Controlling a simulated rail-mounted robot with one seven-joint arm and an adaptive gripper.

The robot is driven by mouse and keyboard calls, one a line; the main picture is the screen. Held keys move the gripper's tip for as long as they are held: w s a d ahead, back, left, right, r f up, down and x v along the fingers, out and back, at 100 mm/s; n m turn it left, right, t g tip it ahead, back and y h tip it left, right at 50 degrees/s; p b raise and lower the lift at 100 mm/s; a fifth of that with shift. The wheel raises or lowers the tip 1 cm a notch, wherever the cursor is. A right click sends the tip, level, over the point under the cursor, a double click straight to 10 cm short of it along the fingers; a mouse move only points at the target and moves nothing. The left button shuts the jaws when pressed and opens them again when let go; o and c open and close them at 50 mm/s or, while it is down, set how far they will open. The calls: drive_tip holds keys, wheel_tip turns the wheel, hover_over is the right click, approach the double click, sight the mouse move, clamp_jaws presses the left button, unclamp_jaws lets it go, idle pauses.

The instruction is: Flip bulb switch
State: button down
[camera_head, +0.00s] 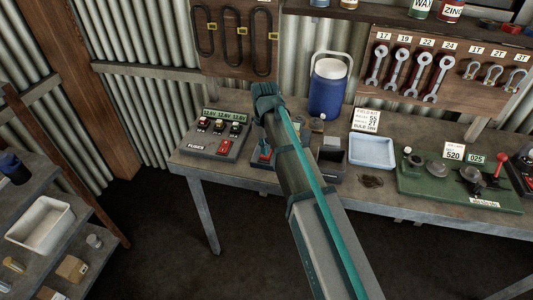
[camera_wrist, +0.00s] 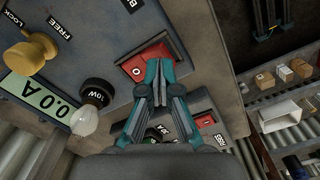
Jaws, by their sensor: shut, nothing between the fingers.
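In the wrist view, a red rocker switch (camera_wrist: 145,62) marked with white symbols sits on a blue-grey panel (camera_wrist: 95,25). My gripper (camera_wrist: 157,63) is shut and empty, its teal fingertips over or beside the switch's right part; I cannot tell if they touch it. A clear bulb (camera_wrist: 84,122) sits in a black holder labelled 10W, lower left of the switch, and looks unlit. A display (camera_wrist: 40,100) beside it reads 0.0 A. In the head view, my arm hides most of this panel, and a small red part (camera_head: 264,152) shows beside the arm.
A brass knob (camera_wrist: 30,53) near FREE and LOCK labels stands up from the panel. In the head view, a fuse box (camera_head: 213,140) is left of my arm. A blue cooler (camera_head: 328,95), a pale blue tray (camera_head: 372,151) and a green board (camera_head: 455,190) are to the right.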

drive_tip(key=shift+f+b, duration=0.3)
drive_tip(key=shift+f, duration=0.55)
idle(0.3)
drive_tip(key=shift+r, duration=0.1)
drive_tip(key=shift+r+p, duration=2.45)
drive_tip(key=shift+r, duration=1)
